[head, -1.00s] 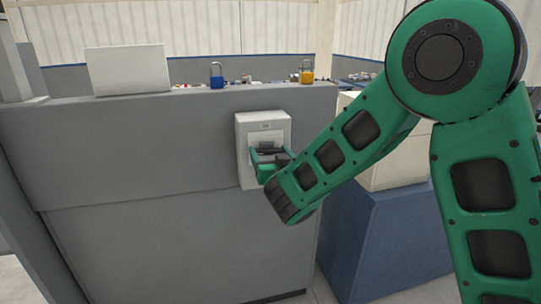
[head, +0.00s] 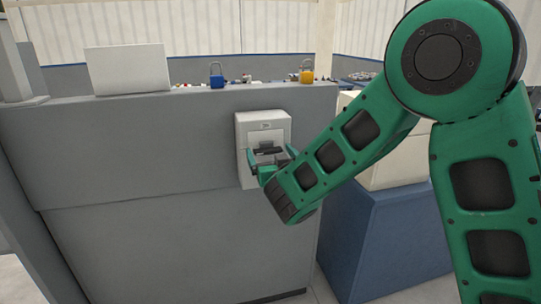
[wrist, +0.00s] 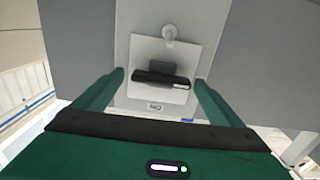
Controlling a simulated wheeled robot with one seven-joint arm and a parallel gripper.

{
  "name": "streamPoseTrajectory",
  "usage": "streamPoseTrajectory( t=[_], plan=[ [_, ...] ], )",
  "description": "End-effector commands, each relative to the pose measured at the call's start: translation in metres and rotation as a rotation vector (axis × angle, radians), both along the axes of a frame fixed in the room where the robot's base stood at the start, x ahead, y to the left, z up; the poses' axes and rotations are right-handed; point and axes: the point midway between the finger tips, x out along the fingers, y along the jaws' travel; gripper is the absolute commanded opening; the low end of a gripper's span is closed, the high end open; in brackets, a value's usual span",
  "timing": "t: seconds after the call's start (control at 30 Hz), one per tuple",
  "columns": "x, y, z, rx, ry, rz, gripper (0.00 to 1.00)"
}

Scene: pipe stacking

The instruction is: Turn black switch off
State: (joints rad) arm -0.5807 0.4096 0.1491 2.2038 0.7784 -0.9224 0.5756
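The black switch (head: 268,151) is a short dark bar on the front of a white box (head: 243,127) fixed to the grey panel. In the wrist view the black switch (wrist: 160,79) lies almost level across a light square plate, with a small label beside it. My gripper (head: 272,160) is in front of the box. In the wrist view my gripper (wrist: 160,78) is open, with one green finger on each side of the switch. The fingers appear apart from the bar. Whether a fingertip touches the box cannot be told.
A blue padlock (head: 217,80) and a yellow padlock (head: 306,76) stand on the ledge above, among small items. A blank white board (head: 128,70) is at left. A blue block (head: 385,235) with a pale box (head: 395,172) on it stands right of the panel.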

Motion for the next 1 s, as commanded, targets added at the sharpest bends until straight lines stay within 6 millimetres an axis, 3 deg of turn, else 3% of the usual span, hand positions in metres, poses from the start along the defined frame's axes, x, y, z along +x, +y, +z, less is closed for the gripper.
streamPoseTrajectory(
  t=[0.27,0.7,1.0],
  plan=[
    [-0.011,-0.002,0.001,0.001,-0.001,0.002,0.91],
    [-0.083,-0.023,0.0,-0.002,0.0,0.004,0.91],
    [-0.101,-0.03,0.0,0.001,0.001,0.0,0.91]
  ],
)
